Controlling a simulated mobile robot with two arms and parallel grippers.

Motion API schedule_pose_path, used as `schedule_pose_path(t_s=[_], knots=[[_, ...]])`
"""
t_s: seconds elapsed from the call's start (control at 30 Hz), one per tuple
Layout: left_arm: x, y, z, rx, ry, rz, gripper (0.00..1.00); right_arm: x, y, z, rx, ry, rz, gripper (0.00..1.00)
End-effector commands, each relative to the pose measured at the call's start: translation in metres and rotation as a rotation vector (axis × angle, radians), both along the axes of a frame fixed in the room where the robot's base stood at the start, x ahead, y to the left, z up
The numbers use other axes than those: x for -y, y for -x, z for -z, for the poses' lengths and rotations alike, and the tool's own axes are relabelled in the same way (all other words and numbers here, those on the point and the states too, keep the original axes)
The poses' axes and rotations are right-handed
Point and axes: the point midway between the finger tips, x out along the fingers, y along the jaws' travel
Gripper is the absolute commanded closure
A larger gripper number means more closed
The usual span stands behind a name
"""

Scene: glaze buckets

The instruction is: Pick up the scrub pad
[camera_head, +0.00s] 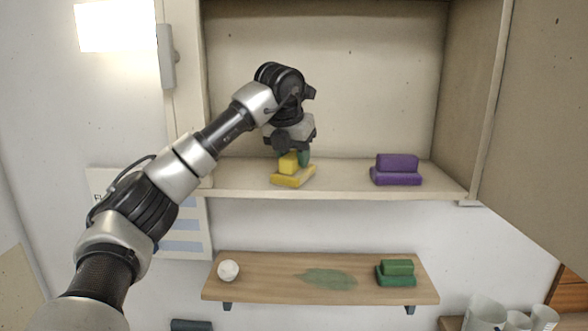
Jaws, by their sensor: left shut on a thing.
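Three two-tier pads, each a small block on a wider base, are in view, and I cannot tell from the picture alone which is meant. The yellow pad (292,179) is on the cabinet shelf, under my left gripper (293,157). The gripper points down and is shut on its upper block; a dark green piece shows beside that block. I cannot tell whether the base still touches the shelf. A purple pad (397,170) sits to the right on the same shelf. A green pad (396,274) sits on the lower wooden shelf. My right gripper is not in view.
The cabinet shelf (345,178) is bare between the yellow and purple pads. The open cabinet door (545,130) stands at the right. The lower wooden shelf (260,285) holds a white ball (228,271) and a green smear (328,279). Pale cups (487,311) stand at bottom right.

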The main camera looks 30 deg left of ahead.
Motion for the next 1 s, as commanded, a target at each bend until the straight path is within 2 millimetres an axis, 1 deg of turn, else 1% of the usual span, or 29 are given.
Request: schedule_pose_path(t_s=[0.2,0.37,0.47,0.53,0.63,0.83,1.0], knots=[[0.000,0.000,0.000,0.001,0.000,0.000,0.89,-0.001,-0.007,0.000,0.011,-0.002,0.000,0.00],[0.001,0.000,-0.004,0.003,0.000,0.000,0.89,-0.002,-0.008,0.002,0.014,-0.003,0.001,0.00],[0.001,0.000,-0.012,0.003,0.000,0.000,0.89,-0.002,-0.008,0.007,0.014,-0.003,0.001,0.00],[0.001,0.000,-0.021,0.004,0.002,0.000,0.89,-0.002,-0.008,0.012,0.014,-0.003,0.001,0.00],[0.002,0.000,-0.040,0.006,0.002,0.000,0.89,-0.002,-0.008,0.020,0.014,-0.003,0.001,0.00],[0.049,0.004,-0.066,0.004,-0.002,0.006,0.89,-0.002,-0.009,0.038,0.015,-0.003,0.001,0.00],[0.084,0.008,-0.089,0.003,-0.001,0.004,0.89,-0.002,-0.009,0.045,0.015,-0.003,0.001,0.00]])
